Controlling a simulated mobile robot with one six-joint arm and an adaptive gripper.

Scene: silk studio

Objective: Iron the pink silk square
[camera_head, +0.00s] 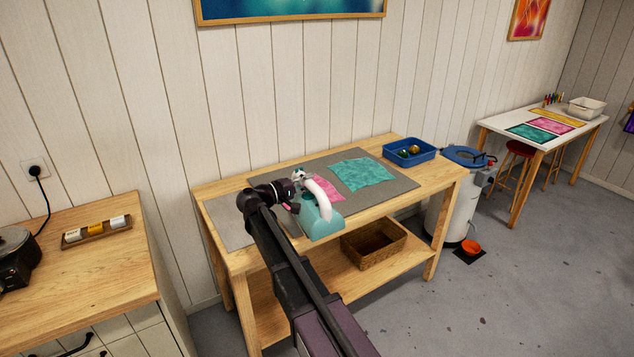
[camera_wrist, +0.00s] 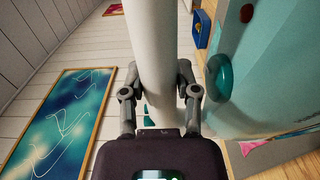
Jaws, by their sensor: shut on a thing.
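The iron (camera_head: 318,214) is teal with a white handle. My gripper (camera_head: 299,177) is shut on the handle, which fills the middle of the wrist view (camera_wrist: 153,50) between my fingers (camera_wrist: 160,85). The iron's teal body also shows at the right of the wrist view (camera_wrist: 270,80). In the head view the iron is over the front part of the table; I cannot tell whether it touches the mat. The pink silk square (camera_head: 327,187) lies on the grey mat (camera_head: 395,187), just behind the iron, which hides part of it.
A teal silk square (camera_head: 361,174) lies right of the pink one. A blue tray (camera_head: 425,157) with small round things stands at the table's right end. A wicker basket (camera_head: 373,257) sits on the shelf below. The mat's left part (camera_head: 229,222) is bare.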

